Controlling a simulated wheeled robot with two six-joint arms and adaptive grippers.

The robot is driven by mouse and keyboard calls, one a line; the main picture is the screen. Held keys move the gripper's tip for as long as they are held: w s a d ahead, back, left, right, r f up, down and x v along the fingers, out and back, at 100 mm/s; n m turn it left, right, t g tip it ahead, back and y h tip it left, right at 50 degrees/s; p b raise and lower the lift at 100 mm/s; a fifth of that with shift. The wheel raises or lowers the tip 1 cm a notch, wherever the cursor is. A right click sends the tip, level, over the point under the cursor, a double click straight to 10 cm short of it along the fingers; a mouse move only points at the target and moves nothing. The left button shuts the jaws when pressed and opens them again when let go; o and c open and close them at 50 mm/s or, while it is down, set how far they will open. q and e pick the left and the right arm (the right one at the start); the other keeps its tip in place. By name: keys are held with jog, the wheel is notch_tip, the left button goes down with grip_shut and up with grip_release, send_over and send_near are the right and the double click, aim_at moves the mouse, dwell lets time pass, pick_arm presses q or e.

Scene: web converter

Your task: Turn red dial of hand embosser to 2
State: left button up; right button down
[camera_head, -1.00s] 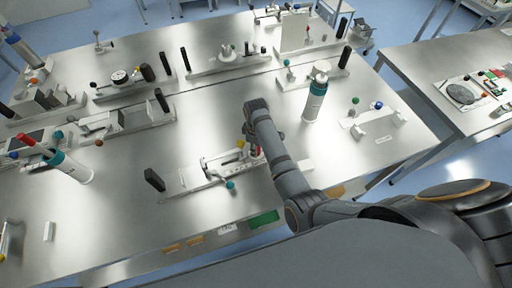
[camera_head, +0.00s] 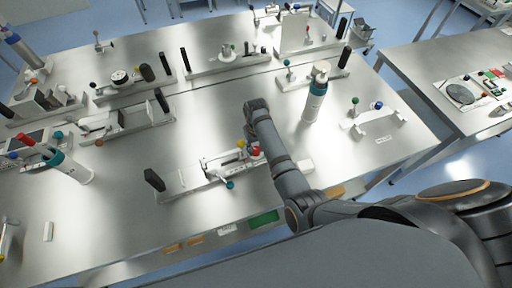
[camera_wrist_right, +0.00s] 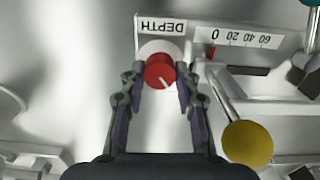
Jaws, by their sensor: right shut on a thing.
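The red dial (camera_wrist_right: 160,71) sits beside a DEPTH label (camera_wrist_right: 162,27) on the white hand embosser (camera_head: 208,176). No numbers are legible around the dial. My right gripper (camera_wrist_right: 160,88) is shut on the dial, one finger on each side of it. In the head view the dial (camera_head: 254,151) shows as a small red spot beside my right wrist, and the gripper's fingers are hidden. My left gripper is not in view.
A yellow knob (camera_wrist_right: 247,143) stands close to the right finger. A scale (camera_wrist_right: 240,38) marked from 0 to 60 lies beside the label. A black handle (camera_head: 154,180) stands left of the embosser.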

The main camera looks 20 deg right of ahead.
jog(key=shift+m, duration=0.5)
jog(key=c, duration=1)
grip_release()
